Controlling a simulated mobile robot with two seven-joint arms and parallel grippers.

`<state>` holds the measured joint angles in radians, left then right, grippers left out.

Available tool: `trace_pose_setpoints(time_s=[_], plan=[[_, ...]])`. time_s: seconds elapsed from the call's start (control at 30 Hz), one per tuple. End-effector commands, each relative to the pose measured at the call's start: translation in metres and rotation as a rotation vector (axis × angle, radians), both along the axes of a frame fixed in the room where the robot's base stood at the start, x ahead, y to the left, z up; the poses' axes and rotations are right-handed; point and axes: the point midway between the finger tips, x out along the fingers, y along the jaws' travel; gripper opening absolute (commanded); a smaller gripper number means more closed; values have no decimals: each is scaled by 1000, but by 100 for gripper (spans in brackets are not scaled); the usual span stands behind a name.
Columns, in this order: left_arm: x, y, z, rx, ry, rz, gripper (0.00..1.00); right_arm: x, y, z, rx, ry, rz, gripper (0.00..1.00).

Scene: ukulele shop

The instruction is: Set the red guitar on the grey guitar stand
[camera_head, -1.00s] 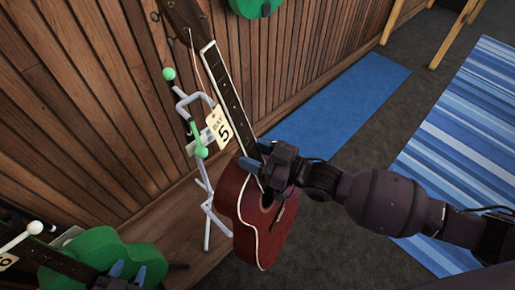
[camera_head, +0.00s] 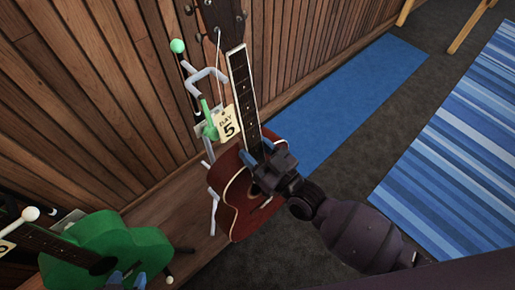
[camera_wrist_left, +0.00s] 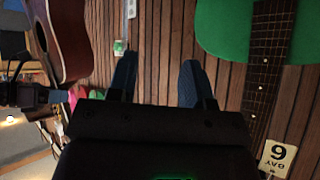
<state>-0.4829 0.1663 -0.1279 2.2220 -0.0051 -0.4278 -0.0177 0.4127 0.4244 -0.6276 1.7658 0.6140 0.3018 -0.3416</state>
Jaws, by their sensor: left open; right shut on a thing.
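The red guitar (camera_head: 238,198) is upright and slightly tilted, neck up, just right of the grey guitar stand (camera_head: 215,172). The stand has green tips and a "BAY 5" tag (camera_head: 227,122). Guitar and stand overlap in the head view; I cannot tell whether they touch. My right gripper (camera_head: 262,158) is shut on the red guitar at the base of its neck. My left gripper (camera_head: 127,277) is open and empty at the bottom, by a green guitar. In the left wrist view its fingers (camera_wrist_left: 156,80) are apart, with the red guitar (camera_wrist_left: 72,38) at upper left.
The green guitar (camera_head: 115,240) is at lower left; a green guitar (camera_wrist_left: 225,35) with a "BAY 6" tag (camera_wrist_left: 277,158) shows in the wrist view. A wood-panelled wall (camera_head: 100,110) stands behind. Blue mats lie on the dark floor (camera_head: 385,140) at right.

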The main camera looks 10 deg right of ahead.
Motion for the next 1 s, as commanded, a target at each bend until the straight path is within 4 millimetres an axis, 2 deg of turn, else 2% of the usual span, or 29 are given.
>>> trace_pose_setpoints(time_s=[0.6,1.0], plan=[[2,-2,-4,18,-6,-22,46,34,25,-1,5,-8,0,0],[8,-4,-3,26,-21,-35,46,50,36,-2,4,-7,-1,0]])
